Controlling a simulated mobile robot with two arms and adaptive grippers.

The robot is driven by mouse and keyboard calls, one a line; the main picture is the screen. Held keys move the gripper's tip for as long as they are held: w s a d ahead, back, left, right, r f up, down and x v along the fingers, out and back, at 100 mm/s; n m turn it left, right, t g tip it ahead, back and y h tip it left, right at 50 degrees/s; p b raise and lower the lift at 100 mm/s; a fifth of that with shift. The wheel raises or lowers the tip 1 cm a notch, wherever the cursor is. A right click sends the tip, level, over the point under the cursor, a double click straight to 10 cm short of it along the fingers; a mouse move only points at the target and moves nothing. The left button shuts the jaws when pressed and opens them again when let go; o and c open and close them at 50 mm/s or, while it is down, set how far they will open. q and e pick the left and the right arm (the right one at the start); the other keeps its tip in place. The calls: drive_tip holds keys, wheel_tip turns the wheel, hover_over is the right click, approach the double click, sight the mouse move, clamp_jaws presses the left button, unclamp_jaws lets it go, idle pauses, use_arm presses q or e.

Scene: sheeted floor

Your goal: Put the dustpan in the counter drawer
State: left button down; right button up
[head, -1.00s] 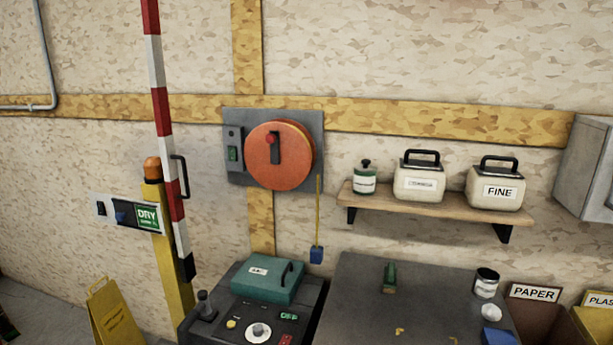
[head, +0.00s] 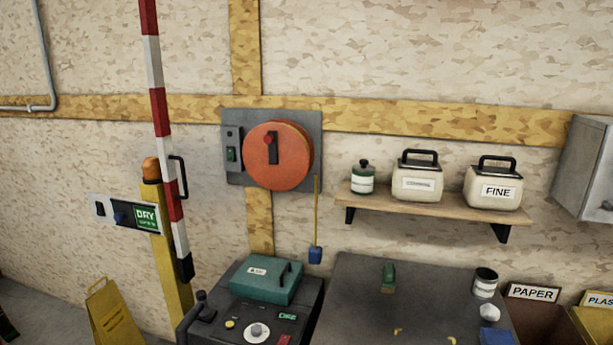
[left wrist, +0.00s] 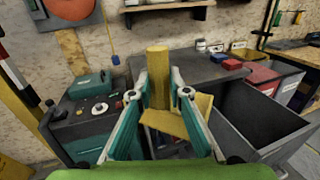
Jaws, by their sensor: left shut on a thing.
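In the left wrist view my left gripper (left wrist: 159,92) is shut on a yellow thing that looks like the dustpan (left wrist: 188,118). Its thick round handle stands up between the fingers, and a flat angled part shows at their right. The grey counter (left wrist: 205,75) lies behind it; its top also shows in the head view (head: 350,312). My right gripper is in neither view.
A dark control console (head: 245,312) with a teal case (head: 267,280) stands left of the counter. A green brush (head: 388,275), a can (head: 485,283) and small scraps lie on the counter. Labelled bins (head: 535,310) stand to the right. A shelf (head: 430,201) hangs above.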

use_arm(q)
drive_tip(key=a+f+n+t+y+b, duration=0.2)
drive_tip(key=a+n+y, duration=0.4)
drive_tip(key=a+y, duration=0.3)
drive_tip(key=s+a+f+t, duration=0.1)
drive_tip(key=a, duration=0.2)
drive_tip(key=shift+a+f+n+y, duration=0.15)
drive_tip(key=shift+f+n+y, duration=0.15)
drive_tip(key=shift+f+y, duration=0.1)
drive_tip(key=shift+w+r, duration=0.1)
